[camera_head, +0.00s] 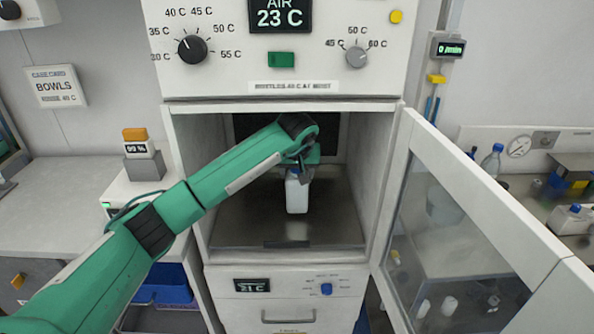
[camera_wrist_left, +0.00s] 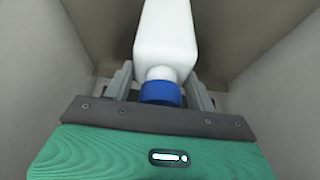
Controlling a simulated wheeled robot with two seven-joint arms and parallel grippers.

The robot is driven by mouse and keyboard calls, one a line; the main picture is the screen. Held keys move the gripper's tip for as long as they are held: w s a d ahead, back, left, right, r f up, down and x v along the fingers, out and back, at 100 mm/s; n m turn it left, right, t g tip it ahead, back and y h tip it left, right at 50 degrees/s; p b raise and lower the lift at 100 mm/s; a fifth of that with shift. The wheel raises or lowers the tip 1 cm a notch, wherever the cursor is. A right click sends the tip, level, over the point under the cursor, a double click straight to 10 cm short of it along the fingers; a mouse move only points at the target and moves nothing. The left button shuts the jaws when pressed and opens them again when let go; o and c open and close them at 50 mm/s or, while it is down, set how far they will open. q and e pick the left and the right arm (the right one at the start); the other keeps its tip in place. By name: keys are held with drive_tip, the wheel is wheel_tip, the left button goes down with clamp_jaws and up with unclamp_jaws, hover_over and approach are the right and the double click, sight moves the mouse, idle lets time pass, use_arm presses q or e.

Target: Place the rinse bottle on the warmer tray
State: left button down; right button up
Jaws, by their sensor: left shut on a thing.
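The rinse bottle (camera_head: 297,192) is white with a blue cap and hangs upright inside the open warmer cabinet. My left gripper (camera_head: 298,172) is shut on it near the neck, reaching in from the left. In the left wrist view the bottle (camera_wrist_left: 166,35) runs away from the gripper (camera_wrist_left: 160,82), with a grey finger on each side of its cap end. The warmer tray (camera_head: 240,222) is the dark metal floor of the cabinet. The bottle's base shows over the tray; I cannot tell whether it touches. My right gripper is not in view.
The cabinet's glass door (camera_head: 470,225) stands open to the right. The cabinet's side walls are close on both sides of my arm. A lower drawer unit (camera_head: 290,300) is under the chamber. Other bottles (camera_head: 491,160) stand on the right counter. The tray around the bottle is bare.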

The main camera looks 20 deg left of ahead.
use_arm(q)
drive_tip(key=shift+w+r+g, duration=0.25)
drive_tip(key=shift+w+g, duration=0.05)
drive_tip(key=shift+w, duration=0.05)
drive_tip(key=shift+f+p, duration=0.35)
drive_tip(key=shift+f, duration=0.4)
drive_tip(key=shift+a+f, duration=0.1)
drive_tip(key=shift+f, duration=0.1)
drive_tip(key=shift+c, duration=2.4)
unclamp_jaws()
drive_tip(key=shift+f, duration=0.1)
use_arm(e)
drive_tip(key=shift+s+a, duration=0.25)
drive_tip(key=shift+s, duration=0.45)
